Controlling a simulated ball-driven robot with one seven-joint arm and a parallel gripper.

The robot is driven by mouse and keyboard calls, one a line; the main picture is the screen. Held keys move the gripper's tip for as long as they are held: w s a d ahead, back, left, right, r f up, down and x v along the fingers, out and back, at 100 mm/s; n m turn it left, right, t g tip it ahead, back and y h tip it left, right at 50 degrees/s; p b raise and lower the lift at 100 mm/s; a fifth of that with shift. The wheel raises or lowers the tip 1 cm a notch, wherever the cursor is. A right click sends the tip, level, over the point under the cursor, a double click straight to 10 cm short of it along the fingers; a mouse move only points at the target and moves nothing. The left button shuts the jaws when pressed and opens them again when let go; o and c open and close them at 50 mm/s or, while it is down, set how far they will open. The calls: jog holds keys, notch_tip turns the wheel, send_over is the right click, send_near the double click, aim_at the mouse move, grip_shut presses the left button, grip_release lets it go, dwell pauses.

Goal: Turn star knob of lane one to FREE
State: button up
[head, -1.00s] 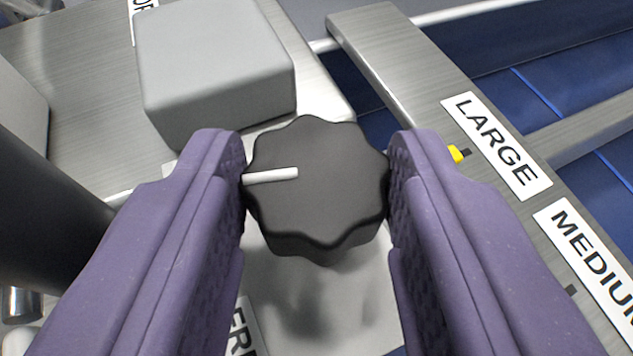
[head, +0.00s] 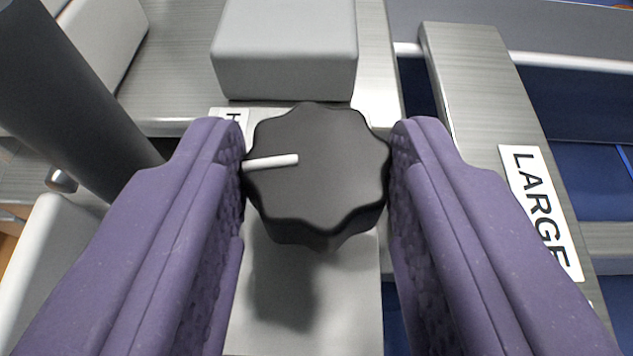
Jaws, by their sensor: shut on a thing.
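The black star knob (head: 325,185) sits in the middle of the head view on a light grey housing (head: 310,310). A white pointer line on its top points left in the picture. My gripper (head: 318,165) is shut on the knob, with one purple finger on its left side and one on its right. Part of a white label (head: 230,115) shows behind the left fingertip, with one letter, apparently H, readable. The FREE label is not visible now; my fingers cover much of the housing.
A grey block (head: 285,50) stands just behind the knob. A metal rail with a LARGE label (head: 541,212) runs along the right, beside blue belts (head: 585,185). A dark post (head: 75,95) rises at the left.

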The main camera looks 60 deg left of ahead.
jog(key=shift+w+d+f+n+g+y+b, duration=0.1)
jog(key=shift+f+n+g+y+b, duration=0.15)
jog(key=shift+n+g+y+b, duration=0.45)
jog(key=shift+n+g+b, duration=0.4)
jog(key=shift+g+b, duration=0.05)
jog(key=shift+g, duration=0.05)
jog(key=shift+r, duration=0.2)
jog(key=o, duration=0.8)
jog(key=shift+w, duration=0.1)
jog(key=shift+p+v, duration=2.8)
jog(key=shift+v, duration=3.25)
jog(key=shift+w, duration=0.1)
